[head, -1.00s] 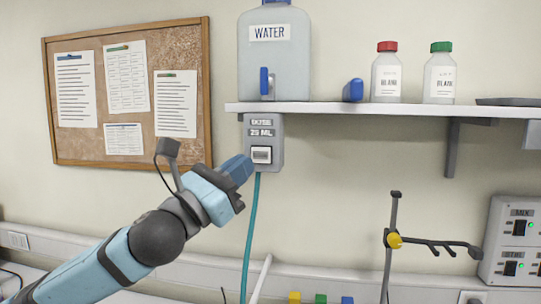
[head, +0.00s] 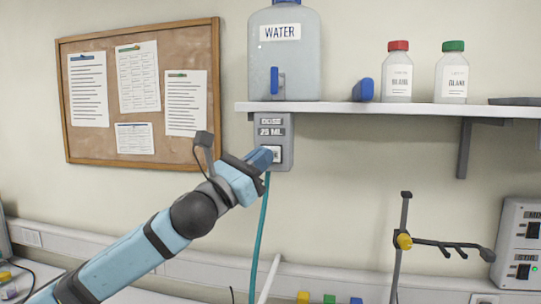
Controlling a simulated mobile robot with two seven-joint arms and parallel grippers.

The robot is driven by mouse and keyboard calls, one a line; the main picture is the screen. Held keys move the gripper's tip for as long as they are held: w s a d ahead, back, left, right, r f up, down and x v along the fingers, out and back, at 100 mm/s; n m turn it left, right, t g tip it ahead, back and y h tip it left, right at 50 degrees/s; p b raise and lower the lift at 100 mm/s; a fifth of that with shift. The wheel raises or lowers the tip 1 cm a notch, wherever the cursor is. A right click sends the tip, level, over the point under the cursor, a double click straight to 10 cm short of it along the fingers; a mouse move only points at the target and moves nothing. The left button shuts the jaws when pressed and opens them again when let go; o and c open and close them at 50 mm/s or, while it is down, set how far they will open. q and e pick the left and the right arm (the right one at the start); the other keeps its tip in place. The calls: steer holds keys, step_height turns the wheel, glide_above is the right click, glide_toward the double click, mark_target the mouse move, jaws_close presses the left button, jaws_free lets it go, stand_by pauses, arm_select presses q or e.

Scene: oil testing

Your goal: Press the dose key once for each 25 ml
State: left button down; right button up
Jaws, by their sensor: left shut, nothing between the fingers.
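The dose unit (head: 287,160) is a grey box under the shelf, labelled "DOSE 25 ML", with a white key (head: 277,153) low on its face. My left gripper (head: 267,157) is shut and empty. Its tip is at the key and covers the key's left part. I cannot tell whether the key is pushed in. A teal hose (head: 257,235) hangs down from the unit. The water container (head: 283,65), labelled "WATER", stands on the shelf above. My right gripper is not in view.
The shelf (head: 375,107) also holds a red-capped bottle (head: 398,76), a green-capped bottle (head: 452,76) and a blue object (head: 363,90). A stand (head: 403,240) with a yellow knob and a switch panel (head: 522,245) are at right. A cork board (head: 140,95) hangs at left.

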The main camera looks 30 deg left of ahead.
arm_select(q)
steer(key=shift+w+a, duration=0.2)
steer(key=shift+w, duration=0.45)
steer(key=shift+w, duration=0.15)
stand_by(1.5)
steer(key=shift+w+a, duration=0.1)
steer(key=shift+w, duration=0.15)
steer(key=shift+w+a+p, duration=0.1)
steer(key=shift+w+p, duration=0.3)
steer(key=shift+w, duration=0.1)
stand_by(0.8)
steer(key=shift+s, duration=0.1)
steer(key=shift+s+d, duration=0.2)
steer(key=shift+s, duration=0.6)
steer(key=s, duration=0.2)
steer(key=s+d, duration=0.1)
steer(key=s, duration=0.1)
steer(key=shift+s+d+p, duration=0.15)
steer(key=shift+s+p, duration=0.2)
steer(key=shift+s, duration=0.05)
